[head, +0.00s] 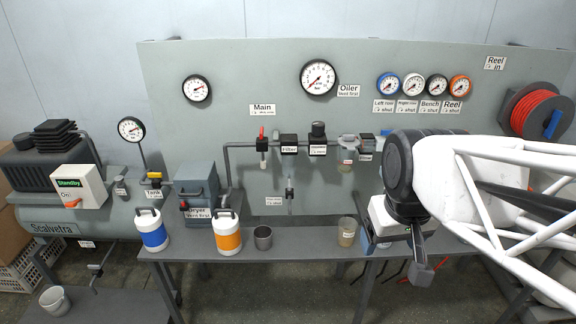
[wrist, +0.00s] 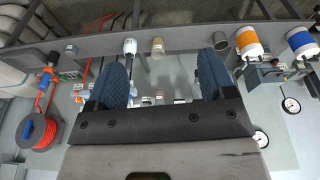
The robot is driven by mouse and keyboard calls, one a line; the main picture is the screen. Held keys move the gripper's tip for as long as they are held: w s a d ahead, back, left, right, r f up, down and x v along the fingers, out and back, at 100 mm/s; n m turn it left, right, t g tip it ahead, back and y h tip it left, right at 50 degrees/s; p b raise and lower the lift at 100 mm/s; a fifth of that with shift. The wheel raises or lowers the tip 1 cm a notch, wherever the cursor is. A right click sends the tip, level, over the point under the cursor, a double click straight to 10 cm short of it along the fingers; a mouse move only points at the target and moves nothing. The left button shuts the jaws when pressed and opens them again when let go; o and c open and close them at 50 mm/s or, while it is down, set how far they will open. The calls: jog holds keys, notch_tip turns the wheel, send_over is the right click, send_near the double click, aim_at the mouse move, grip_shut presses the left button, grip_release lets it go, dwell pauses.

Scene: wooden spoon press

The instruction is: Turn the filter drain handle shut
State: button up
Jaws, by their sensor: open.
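The filter unit (head: 289,146) is on the grey panel in the head view. Below it hangs a thin drain pipe with a small drain handle (head: 289,190), and a small white label (head: 274,201) sits to its left. The label's print is too small to read for certain, and the handle's exact angle is unclear. My gripper (head: 421,272) is at the right, over the front of the bench, well apart from the handle. In the wrist view my gripper (wrist: 164,66) shows two blue fingers spread wide with nothing between them. I cannot pick out the drain handle there.
A red-handled main valve (head: 262,134) is left of the filter. A blue-banded bottle (head: 151,230), an orange-banded bottle (head: 227,232), a grey cup (head: 263,238) and a beige cup (head: 347,231) stand on the bench. The red hose reel (head: 537,112) is at right.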

jog(key=w+a+r+n, duration=0.15)
jog(key=w+n, duration=0.25)
jog(key=w, duration=0.9)
jog(key=n+g, duration=0.2)
jog(key=n, duration=1.1)
send_over(290, 182)
notch_tip(290, 182, down, 18)
jog(key=shift+s+f, duration=0.1)
jog(key=shift+s, duration=0.05)
jog(key=shift+a+f, duration=0.1)
jog(key=shift+f, duration=0.05)
jog(key=shift+f, duration=0.15)
jog(key=shift+f, duration=3.8)
jog(key=c, duration=0.9)
